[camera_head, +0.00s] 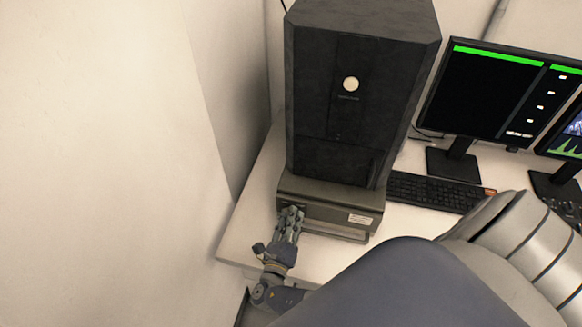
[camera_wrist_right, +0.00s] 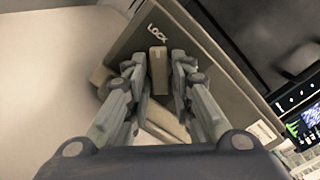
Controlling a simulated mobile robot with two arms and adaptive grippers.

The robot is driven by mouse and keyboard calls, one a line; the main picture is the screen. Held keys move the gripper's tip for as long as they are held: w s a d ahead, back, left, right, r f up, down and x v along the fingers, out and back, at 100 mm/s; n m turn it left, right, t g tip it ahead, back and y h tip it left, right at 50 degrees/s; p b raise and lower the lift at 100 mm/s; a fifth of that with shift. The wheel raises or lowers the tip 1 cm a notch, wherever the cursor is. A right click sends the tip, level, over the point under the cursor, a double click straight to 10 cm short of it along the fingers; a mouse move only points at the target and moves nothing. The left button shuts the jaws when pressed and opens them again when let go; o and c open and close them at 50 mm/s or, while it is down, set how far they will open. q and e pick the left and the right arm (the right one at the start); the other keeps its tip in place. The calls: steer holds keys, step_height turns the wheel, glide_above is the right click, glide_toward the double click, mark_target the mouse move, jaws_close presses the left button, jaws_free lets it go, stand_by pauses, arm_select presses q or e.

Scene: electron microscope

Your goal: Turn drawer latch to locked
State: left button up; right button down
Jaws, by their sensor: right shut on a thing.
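The drawer latch (camera_wrist_right: 158,60) is a small tan bar between my right gripper's fingers in the right wrist view. Its upper end points toward the word LOCK on the drawer front (camera_wrist_right: 203,75). My right gripper (camera_wrist_right: 159,80) has its fingers on both sides of the latch and is shut on it. In the head view my right gripper (camera_head: 291,212) is at the left end of the drawer front (camera_head: 328,216), below the black microscope body (camera_head: 345,110); its fingers hide the latch there. My left gripper is not in view.
The white table (camera_head: 250,215) has bare room left of the microscope, beside a wall (camera_head: 110,120). A keyboard (camera_head: 435,190) and a monitor (camera_head: 490,95) stand to the right. A light bar (camera_wrist_right: 165,120) shows behind the fingers.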

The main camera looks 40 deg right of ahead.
steer(key=c, duration=1.7)
jaws_free()
steer(key=shift+a, duration=0.1)
steer(key=v, duration=1.2)
